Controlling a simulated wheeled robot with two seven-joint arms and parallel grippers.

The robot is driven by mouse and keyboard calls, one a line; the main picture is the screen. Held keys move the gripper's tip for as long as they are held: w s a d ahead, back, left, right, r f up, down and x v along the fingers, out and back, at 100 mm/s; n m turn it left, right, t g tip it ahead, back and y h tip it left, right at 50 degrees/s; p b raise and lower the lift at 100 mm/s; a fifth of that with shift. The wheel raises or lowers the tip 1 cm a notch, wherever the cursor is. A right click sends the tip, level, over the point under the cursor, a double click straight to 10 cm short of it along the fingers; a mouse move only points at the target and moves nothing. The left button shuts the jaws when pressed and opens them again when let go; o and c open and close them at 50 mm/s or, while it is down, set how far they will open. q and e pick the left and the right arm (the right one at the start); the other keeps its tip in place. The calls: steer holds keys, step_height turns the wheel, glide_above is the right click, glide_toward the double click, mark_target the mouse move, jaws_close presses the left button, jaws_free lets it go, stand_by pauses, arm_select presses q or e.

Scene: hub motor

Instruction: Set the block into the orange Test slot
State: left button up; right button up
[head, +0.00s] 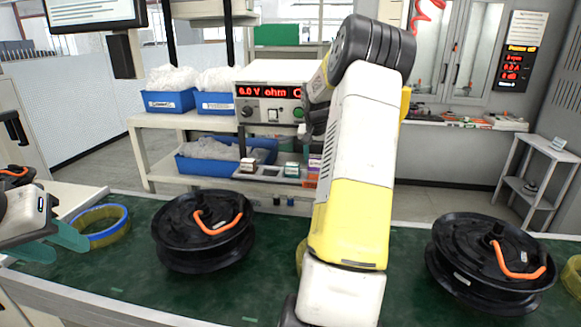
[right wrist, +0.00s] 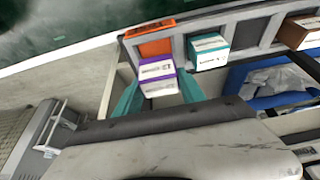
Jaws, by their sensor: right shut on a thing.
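The block, purple on top with a white labelled face, is between the teal fingers of my right gripper (right wrist: 160,88) in the right wrist view (right wrist: 157,70). My right gripper is shut on it. The orange slot (right wrist: 150,43) lies just beyond the block, at the end of the grey tray. The block looks close to the slot; I cannot tell if they touch. In the head view the block (head: 314,161) and orange slot (head: 311,182) show beside my right arm, which hides the fingers. My left gripper (head: 58,243) is open and empty at the far left.
The grey tray (head: 272,179) also holds a teal-topped block (right wrist: 208,50) and a brown-topped block (right wrist: 302,34). A blue bin (head: 190,168) stands left of it. A power supply (head: 275,92) sits above. Hub motors (head: 200,250) (head: 490,280) and a blue-rimmed ring (head: 103,212) lie on the green bench.

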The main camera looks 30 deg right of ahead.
mark_target(316, 166)
steer(key=shift+w+d, duration=0.2)
steer(key=shift+w, duration=0.05)
steer(key=shift+f, duration=1.75)
steer(key=shift+f, duration=0.15)
steer(key=o, duration=1.5)
steer(key=shift+c, duration=0.2)
